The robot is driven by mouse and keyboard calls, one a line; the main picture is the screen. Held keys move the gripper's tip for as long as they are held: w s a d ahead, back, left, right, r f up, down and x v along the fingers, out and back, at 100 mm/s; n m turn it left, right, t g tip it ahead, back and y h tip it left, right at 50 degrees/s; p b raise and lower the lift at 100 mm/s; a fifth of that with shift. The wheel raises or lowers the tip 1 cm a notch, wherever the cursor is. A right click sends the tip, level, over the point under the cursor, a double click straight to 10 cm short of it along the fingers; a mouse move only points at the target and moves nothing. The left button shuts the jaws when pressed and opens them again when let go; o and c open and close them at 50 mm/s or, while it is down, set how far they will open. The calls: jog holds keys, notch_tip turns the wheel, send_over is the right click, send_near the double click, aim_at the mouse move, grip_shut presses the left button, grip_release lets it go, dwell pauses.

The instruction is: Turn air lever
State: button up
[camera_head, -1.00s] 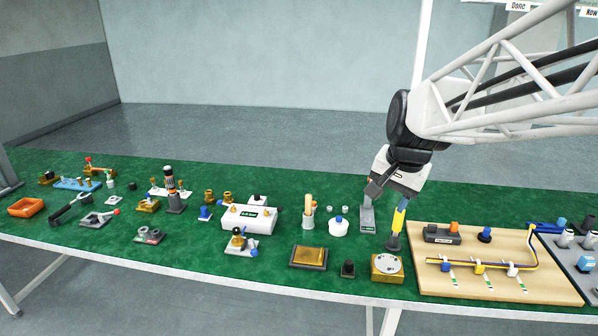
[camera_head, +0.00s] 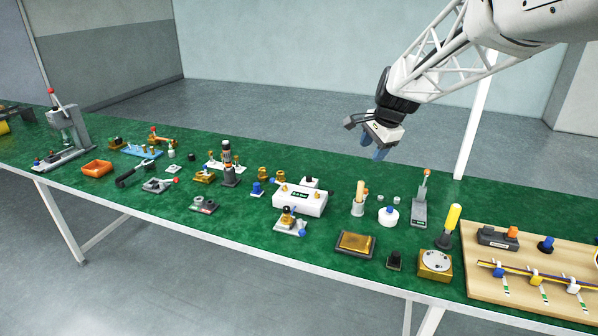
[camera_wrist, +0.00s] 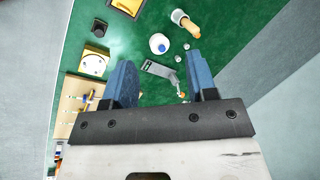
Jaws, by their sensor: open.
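No part is labelled as the air lever. A grey plate (camera_head: 419,210) carries an upright lever (camera_head: 425,182) with an orange-red tip, standing right of a white round jar with a blue knob. In the wrist view the grey plate (camera_wrist: 158,69) lies beyond and between the fingers, and its lever (camera_wrist: 180,88) shows near the right finger. My gripper (camera_head: 374,148) is open and empty, with blue fingers, held above the table's far side, up and left of the lever and apart from it. It also fills the lower wrist view (camera_wrist: 158,62).
A yellow-handled tool (camera_head: 449,224) stands right of the grey plate, near a brass block (camera_head: 435,264). A wooden board (camera_head: 490,285) with coloured valves lies at the right. The white jar (camera_head: 388,216) and a cup with a wooden handle (camera_head: 358,205) stand left.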

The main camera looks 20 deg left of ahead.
jog(key=w+a+f+m, duration=0.1)
jog(key=w+a+f, duration=0.25)
jog(key=a, duration=0.25)
jog(key=w+a+f+m+y, duration=0.1)
jog(key=w+a+f, duration=0.25)
jog(key=a, duration=0.25)
jog(key=w+a+f+m, duration=0.1)
jog(key=w+a+f, duration=0.1)
jog(key=w+a, duration=0.3)
jog(key=m+g, duration=0.1)
jog(key=m, duration=0.3)
send_near(274, 179)
notch_tip(274, 179, down, 2)
jog(key=shift+w+a+f+y, duration=0.1)
jog(key=shift+w+a+y, duration=0.1)
jog(key=shift+y, duration=0.2)
jog(key=shift+f, duration=0.2)
jog(key=shift+x, duration=3.75)
jog(key=shift+c, duration=0.4)
jog(key=c, duration=0.8)
jog(key=shift+c, duration=0.2)
